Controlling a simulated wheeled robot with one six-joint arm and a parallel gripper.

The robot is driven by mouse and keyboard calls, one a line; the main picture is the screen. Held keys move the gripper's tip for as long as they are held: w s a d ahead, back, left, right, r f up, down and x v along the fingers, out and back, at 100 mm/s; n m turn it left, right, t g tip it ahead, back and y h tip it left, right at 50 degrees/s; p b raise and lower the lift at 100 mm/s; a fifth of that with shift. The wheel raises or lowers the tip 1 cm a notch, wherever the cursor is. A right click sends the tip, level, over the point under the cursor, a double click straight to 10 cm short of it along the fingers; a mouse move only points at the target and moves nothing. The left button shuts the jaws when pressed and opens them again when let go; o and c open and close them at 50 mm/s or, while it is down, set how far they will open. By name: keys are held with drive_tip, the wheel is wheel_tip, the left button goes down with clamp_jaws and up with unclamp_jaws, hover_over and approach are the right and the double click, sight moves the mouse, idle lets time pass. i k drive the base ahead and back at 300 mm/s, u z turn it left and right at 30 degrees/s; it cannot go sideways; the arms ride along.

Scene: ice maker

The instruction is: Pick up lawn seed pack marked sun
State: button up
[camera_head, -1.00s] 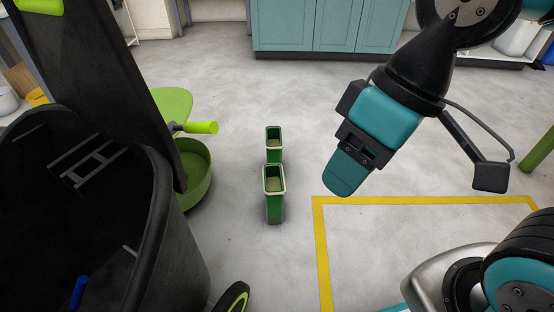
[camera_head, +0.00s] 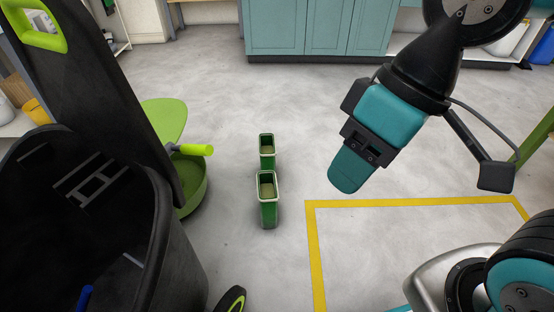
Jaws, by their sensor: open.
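Two green open-topped packs stand upright on the grey floor left of the picture's middle. The nearer pack (camera_head: 268,212) stands just in front of the farther pack (camera_head: 267,161), and both show light brown contents. I cannot read a sun mark on either, so I cannot tell which is the lawn seed pack marked sun. My gripper (camera_head: 349,175) hangs in the air to the right of the packs, pointing down and left, apart from both. It is open and holds nothing visible. Its fingers overlap from this side, so the gap between them is hidden.
A large black bin (camera_head: 172,262) with its lid up fills the left. A green round container with a lime handle (camera_head: 193,150) stands between bin and packs. Teal cabinets (camera_head: 325,28) line the back. Yellow floor tape (camera_head: 420,201) runs at the right. Floor around the packs is clear.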

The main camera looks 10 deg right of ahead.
sight(268, 151)
drive_tip(key=z, duration=0.5)
drive_tip(key=k, duration=0.6)
drive_tip(key=z, duration=0.65)
drive_tip(key=i, duration=1.7)
drive_tip(key=u, duration=1.45)
drive_tip(key=i, duration=0.6)
drive_tip(key=u, duration=0.5)
